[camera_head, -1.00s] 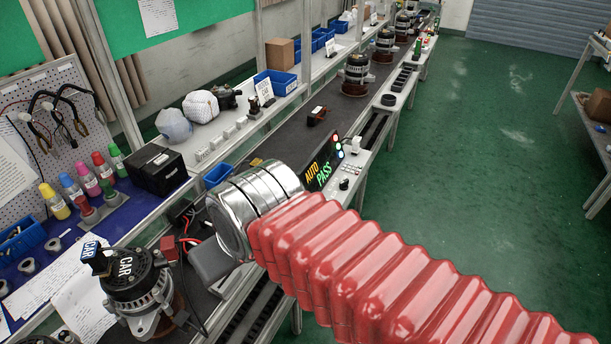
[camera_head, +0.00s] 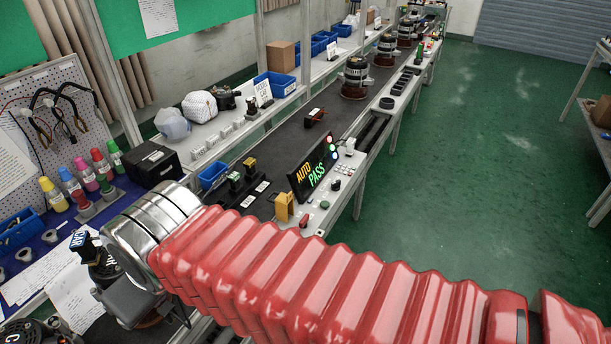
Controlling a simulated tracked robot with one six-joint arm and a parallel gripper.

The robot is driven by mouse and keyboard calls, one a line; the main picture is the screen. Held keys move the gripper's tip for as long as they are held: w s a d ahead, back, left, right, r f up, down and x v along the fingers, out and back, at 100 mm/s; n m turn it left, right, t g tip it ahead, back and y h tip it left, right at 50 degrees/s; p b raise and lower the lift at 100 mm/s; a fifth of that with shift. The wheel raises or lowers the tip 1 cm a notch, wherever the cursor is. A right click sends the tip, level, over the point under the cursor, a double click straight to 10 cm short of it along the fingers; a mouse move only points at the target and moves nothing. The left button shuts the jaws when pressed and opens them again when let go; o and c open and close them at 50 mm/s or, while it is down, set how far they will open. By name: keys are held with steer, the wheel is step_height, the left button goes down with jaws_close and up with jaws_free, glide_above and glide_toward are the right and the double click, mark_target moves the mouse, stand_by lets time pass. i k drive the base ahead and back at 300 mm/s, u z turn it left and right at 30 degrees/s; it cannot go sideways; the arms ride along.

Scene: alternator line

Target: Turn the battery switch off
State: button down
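No part is clearly labelled as the battery switch. A small red knob or lever (camera_head: 305,220) sits on the bench's front edge, just past my red-sleeved arm. Which of these, if any, is the battery switch I cannot tell. My gripper (camera_head: 130,298) shows only as a grey block below the silver wrist, at lower left over the alternator on the bench. It is well left of the red knob. Its fingers cannot be made out.
A display reading AUTO PASS (camera_head: 313,172) stands behind the red knob. Small black and yellow parts (camera_head: 242,175) are left of it. A black box (camera_head: 153,164) and coloured bottles (camera_head: 75,187) stand further left. The green floor (camera_head: 480,170) on the right is clear.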

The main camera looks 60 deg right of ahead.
mark_target(303, 224)
steer(key=u, duration=0.1)
steer(key=k, duration=1.05)
steer(key=z, duration=1.5)
steer(key=i, duration=1)
steer(key=z, duration=0.1)
